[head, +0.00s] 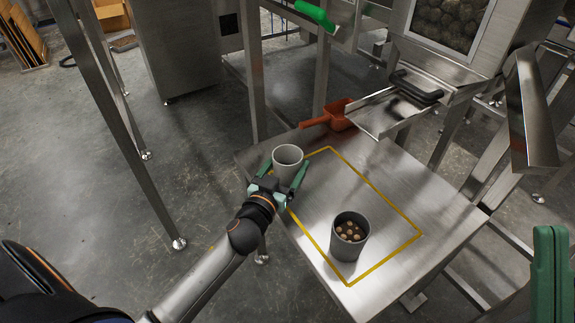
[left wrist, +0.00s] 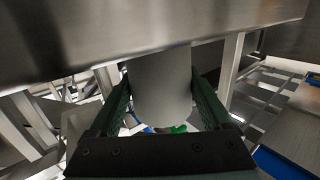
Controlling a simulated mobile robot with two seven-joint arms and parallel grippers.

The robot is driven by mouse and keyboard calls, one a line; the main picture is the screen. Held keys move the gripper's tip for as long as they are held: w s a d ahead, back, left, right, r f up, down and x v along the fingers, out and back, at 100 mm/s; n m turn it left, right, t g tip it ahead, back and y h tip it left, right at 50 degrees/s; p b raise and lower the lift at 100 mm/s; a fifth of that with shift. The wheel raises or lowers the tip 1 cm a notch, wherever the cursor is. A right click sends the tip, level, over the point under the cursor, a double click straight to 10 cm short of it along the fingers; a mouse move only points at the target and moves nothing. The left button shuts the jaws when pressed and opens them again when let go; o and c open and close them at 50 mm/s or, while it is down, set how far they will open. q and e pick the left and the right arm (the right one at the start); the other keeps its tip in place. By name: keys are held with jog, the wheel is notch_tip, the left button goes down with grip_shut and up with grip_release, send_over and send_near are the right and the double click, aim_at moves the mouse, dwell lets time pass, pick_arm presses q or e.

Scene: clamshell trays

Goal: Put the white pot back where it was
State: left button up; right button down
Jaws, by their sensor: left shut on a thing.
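The white pot (head: 287,155) is upright and looks empty at the left corner of the table, just outside the yellow outline (head: 385,197). My left gripper (head: 281,180) is shut on it, one green finger on each side. The pot also shows between the fingers in the left wrist view (left wrist: 162,90). I cannot tell whether its base touches the table. A grey pot (head: 350,248) with several brown round pieces stands inside the outline near its front corner. My right gripper (head: 551,272) shows only partly at the right edge; its opening cannot be made out.
The metal table (head: 432,190) is bare in the middle of the outline. A red scoop (head: 330,117) lies at the table's back edge. A metal chute with a black handle (head: 417,92) overhangs the back right. A green-handled item (head: 315,14) is above.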

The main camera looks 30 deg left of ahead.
pick_arm(q)
jog(key=shift+f, duration=0.25)
jog(key=o, duration=1.1)
jog(key=shift+r, duration=0.1)
jog(key=shift+c, duration=0.2)
jog(key=shift+r, duration=0.3)
jog(key=s, duration=1.2)
jog(key=s+d+r+m+t+h, duration=0.1)
jog(key=s+d+r+m+h, duration=0.2)
jog(key=r, duration=0.5)
jog(key=s+d+r+m+t+h, duration=0.2)
jog(key=d+r+m+h, duration=0.3)
jog(key=r+h, duration=0.3)
jog(key=s+d+r+m+t+h, duration=0.1)
jog(key=s+d+r+m+h, duration=0.3)
jog(key=r, duration=0.5)
jog(key=shift+s+d+r+m+t+h+p, duration=0.3)
jog(key=shift+r+m+t+h+p, duration=0.1)
jog(key=shift+m+h, duration=0.45)
jog(key=shift+a, duration=0.1)
